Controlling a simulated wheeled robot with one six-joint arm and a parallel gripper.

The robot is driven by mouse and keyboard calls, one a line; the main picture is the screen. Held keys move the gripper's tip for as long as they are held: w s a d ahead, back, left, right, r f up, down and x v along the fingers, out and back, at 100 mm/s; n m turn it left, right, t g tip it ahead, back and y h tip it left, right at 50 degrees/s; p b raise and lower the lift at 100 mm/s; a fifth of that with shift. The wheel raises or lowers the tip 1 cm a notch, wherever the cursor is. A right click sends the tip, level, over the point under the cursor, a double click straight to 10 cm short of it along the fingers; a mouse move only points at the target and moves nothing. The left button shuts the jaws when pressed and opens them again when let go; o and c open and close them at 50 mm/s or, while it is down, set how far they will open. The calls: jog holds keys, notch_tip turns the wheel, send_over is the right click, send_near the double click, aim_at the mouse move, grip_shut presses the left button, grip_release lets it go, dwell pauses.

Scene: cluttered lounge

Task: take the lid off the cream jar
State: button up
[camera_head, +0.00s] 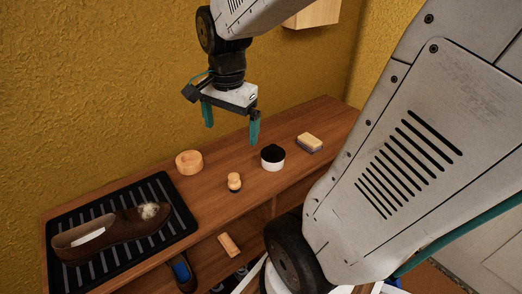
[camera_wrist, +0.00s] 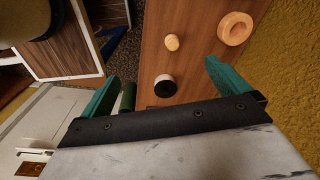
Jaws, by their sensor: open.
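The cream jar is a small white pot (camera_head: 272,166) with a black lid (camera_head: 273,152) on top. It stands upright on the wooden bench top. In the wrist view the jar (camera_wrist: 165,78) and its dark lid (camera_wrist: 165,91) show between the spread fingers, beyond the black gripper bar. My gripper (camera_head: 231,130) hangs above the bench, to the left of the jar in the head view and higher than it. Its two teal fingers point down, apart and empty. It touches nothing.
A wooden ring-like dish (camera_head: 189,163) and a small wooden-topped dauber (camera_head: 234,182) stand left of the jar; a yellow-topped sponge block (camera_head: 309,142) lies right. A brown shoe (camera_head: 112,232) rests on a black ribbed tray (camera_head: 178,203). A yellow wall (camera_head: 100,90) runs behind the bench.

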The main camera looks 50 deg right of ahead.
jog(key=w+d+f+m, duration=0.3)
jog(key=d+f+m, duration=0.4)
jog(key=d+m, duration=0.5)
jog(key=m, duration=0.8)
send_over(273, 146)
jog(key=shift+g, duration=0.4)
notch_tip(273, 146, down, 6)
jog(key=shift+a+r, duration=0.15)
jog(key=shift+r, duration=0.05)
jog(key=shift+m, duration=0.4)
jog(key=f, duration=0.7)
jog(key=shift+d+f, duration=0.1)
jog(key=shift+d, duration=0.2)
jog(key=shift+f, duration=0.45)
jog(key=c, duration=1)
